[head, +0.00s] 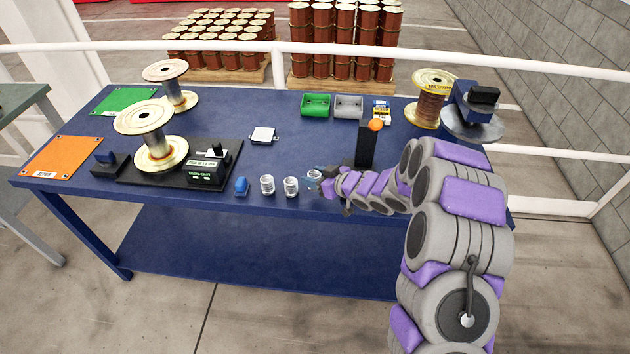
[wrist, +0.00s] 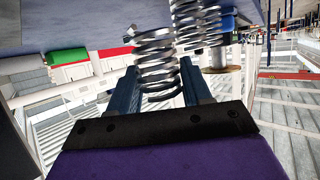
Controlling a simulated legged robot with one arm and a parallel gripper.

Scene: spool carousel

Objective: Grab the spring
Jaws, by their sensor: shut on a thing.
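A silver coil spring (wrist: 158,62) is between the two blue fingers of my gripper (wrist: 160,75) in the wrist view, and the fingers are shut on it. In the head view my gripper (head: 318,178) is at the front edge of the blue table, around the rightmost spring (head: 314,174), which it partly hides. Two more silver springs stand upright to its left, a middle one (head: 291,186) and a left one (head: 267,184). In the wrist view other coils (wrist: 190,25) show just behind the held spring. I cannot tell whether the held spring touches the table.
A small blue part (head: 242,186) stands left of the springs. A black post with an orange top (head: 367,145) rises close behind my gripper. A black base with a spool (head: 150,140) is on the left. Green (head: 316,105) and grey (head: 348,106) bins sit at the back.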

